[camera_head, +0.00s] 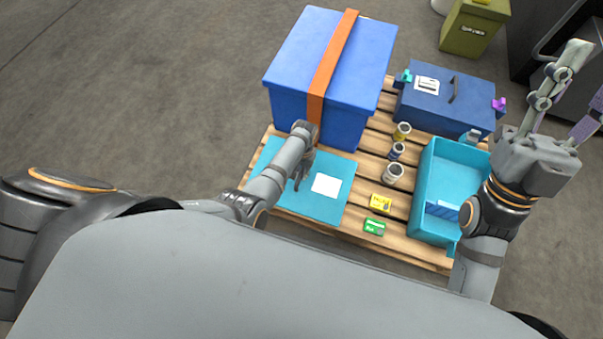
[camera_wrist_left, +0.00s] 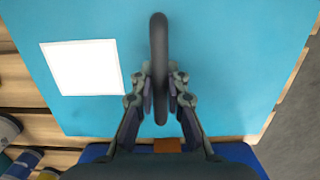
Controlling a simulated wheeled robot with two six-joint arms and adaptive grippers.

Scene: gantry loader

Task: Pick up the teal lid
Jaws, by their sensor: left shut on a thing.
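The teal lid (camera_head: 322,206) is a flat panel with a white label (camera_head: 326,184), at the front left of the wooden pallet. In the left wrist view the lid (camera_wrist_left: 230,60) fills most of the picture, and its dark upright handle (camera_wrist_left: 159,50) stands between my fingers. My left gripper (camera_head: 299,178) is shut on the handle; it also shows in the left wrist view (camera_wrist_left: 159,88). Whether the lid touches the pallet I cannot tell. My right gripper (camera_head: 588,75) is open, with spread fingers, at the far right; one finger runs out of the picture.
A large blue box (camera_head: 330,60) with an orange strap stands right behind the lid.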

